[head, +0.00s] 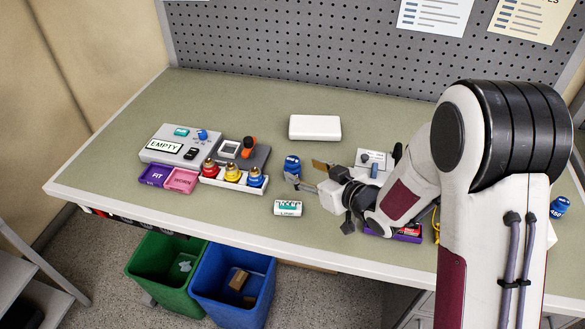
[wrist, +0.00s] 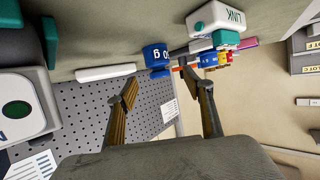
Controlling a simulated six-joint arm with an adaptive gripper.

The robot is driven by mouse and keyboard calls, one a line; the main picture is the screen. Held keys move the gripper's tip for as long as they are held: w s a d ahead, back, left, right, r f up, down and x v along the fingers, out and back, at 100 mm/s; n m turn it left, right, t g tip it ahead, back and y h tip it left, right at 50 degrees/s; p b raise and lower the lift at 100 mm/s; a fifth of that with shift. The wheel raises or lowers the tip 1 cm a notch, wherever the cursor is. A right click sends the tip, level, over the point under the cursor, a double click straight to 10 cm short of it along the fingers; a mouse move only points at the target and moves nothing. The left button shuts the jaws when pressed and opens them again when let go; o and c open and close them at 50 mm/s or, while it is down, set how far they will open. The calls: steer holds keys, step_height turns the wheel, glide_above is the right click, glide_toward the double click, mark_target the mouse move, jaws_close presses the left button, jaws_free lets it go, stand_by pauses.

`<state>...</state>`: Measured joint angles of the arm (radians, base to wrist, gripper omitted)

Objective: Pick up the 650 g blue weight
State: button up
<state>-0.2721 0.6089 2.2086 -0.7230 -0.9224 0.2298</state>
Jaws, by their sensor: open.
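A blue weight (head: 292,165) stands upright on the table in the middle, just beyond my gripper. My gripper (head: 305,174) is open and empty, low over the table. In the wrist view its fingers (wrist: 160,88) are spread, with the first blue weight ahead between the tips, not held.
A white LINK box (head: 288,208) sits in front of the weight. A white block (head: 315,127) lies behind it. To the left are a tray (head: 226,183) of coloured connectors, a grey EMPTY device (head: 180,143) and purple and pink bins (head: 181,180). Table at the back left is clear.

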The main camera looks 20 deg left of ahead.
mark_target(297, 167)
steer(key=shift+x, duration=0.85)
steer(key=shift+f, duration=0.1)
steer(key=shift+x, duration=2.6)
steer(key=shift+d, duration=0.15)
jaws_close()
steer(key=shift+w, duration=0.1)
